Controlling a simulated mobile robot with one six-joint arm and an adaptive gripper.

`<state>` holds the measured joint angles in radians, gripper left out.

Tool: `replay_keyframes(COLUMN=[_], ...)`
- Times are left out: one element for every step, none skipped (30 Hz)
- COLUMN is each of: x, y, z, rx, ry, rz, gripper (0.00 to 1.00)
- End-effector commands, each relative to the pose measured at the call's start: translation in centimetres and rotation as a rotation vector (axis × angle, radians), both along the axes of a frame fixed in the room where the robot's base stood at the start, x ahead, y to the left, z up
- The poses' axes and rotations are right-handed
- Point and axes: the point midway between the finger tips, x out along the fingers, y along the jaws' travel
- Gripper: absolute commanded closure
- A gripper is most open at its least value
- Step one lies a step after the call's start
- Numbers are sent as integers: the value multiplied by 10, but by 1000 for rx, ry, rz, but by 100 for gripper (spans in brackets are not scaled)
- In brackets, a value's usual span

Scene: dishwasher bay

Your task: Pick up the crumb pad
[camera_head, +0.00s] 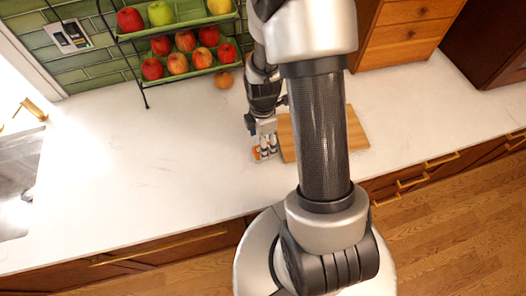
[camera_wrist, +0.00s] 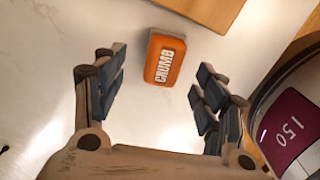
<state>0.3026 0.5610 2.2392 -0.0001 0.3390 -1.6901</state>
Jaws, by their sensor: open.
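The crumb pad (camera_wrist: 165,60) is a small orange block with rounded corners and white CRUMB lettering. It lies on the white counter, in the upper middle of the wrist view. My gripper (camera_wrist: 161,66) is open and empty, with its dark finger pads spread to the left and right of the pad in that view. I see no contact between the fingers and the pad. In the head view my gripper (camera_head: 266,143) points down low over the counter. The pad shows there only as a small orange patch (camera_head: 256,155), partly hidden by the fingers.
A wooden board (camera_head: 287,140) lies just right of the gripper, partly behind my arm. A sink (camera_head: 18,180) is far left. The counter left of the gripper is clear.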

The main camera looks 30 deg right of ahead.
Motion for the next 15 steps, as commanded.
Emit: replay_keyframes(x=[-3,-4,-5,-6,-6,-6,-6,-6,-5,-5,-5,-5,-5,-5,-5], y=[1,1,1,1,1,1,1,1,1,1,1,1,1,1,1], z=[-10,-15,-22,-27,-31,-36,-39,-42,-44,-45,-46,-46,-46,-46,-45], rx=[2,2,2,2,2,2,2,2,1,0,0,0,0,0,0], ry=[6,7,7,8,6,5,6,5,3,2,2,2,1,1,1], rz=[0,0,0,0,0,0,0,0,0,0,0,0,0,0,0], gripper=[35,35,35,35,35,35,35,35,35,35,35,35,35,35,35])
